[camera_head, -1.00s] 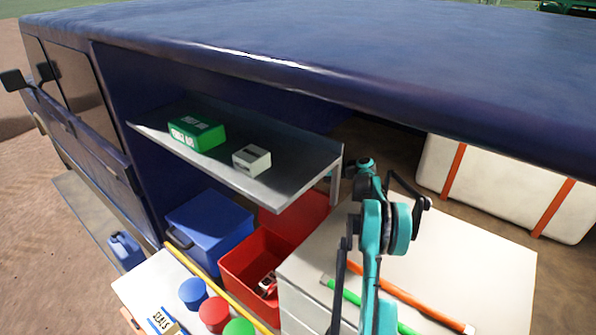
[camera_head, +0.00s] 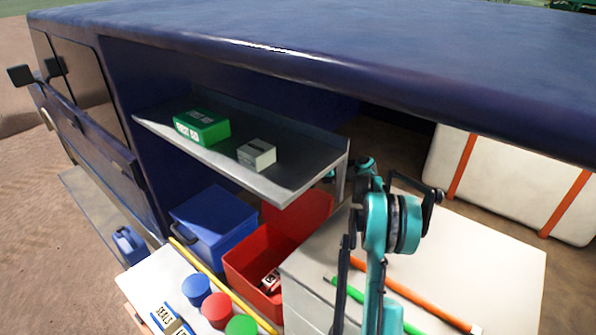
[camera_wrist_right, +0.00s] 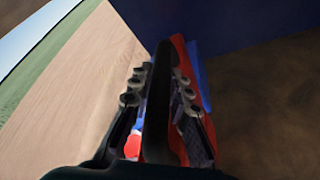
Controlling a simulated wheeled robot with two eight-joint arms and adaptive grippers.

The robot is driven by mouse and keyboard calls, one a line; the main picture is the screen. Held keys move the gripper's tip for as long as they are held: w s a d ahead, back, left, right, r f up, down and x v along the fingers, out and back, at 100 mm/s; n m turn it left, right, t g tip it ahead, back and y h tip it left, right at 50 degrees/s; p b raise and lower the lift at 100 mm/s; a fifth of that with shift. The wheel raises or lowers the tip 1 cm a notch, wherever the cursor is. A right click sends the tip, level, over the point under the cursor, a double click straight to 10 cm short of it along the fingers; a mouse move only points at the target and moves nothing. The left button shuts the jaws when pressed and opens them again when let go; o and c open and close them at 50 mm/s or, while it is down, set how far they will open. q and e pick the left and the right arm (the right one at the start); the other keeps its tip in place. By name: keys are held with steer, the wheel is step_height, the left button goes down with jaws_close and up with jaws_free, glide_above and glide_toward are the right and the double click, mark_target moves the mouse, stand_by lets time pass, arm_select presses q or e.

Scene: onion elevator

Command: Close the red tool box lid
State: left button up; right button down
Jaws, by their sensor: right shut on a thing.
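The red tool box (camera_head: 247,284) stands open in the van, between the blue box and the white cabinet. Its red lid (camera_head: 312,214) is raised at the back, partly hidden under the shelf. In the right wrist view my right gripper (camera_wrist_right: 158,95) is shut around a dark bar, with the red lid (camera_wrist_right: 180,48) just behind the fingers. My left gripper is not in view.
A metal shelf (camera_head: 285,185) with a green box (camera_head: 202,126) and a small grey box (camera_head: 256,154) overhangs the tool box. The blue box (camera_head: 212,225) stands left. The white cabinet (camera_head: 480,262) carries orange and green rods. A yellow rod (camera_head: 222,285) and coloured caps lie in front.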

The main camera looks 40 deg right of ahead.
steer(key=c, duration=1.4)
jaws_free()
steer(key=shift+a, duration=0.1)
steer(key=v, duration=1.2)
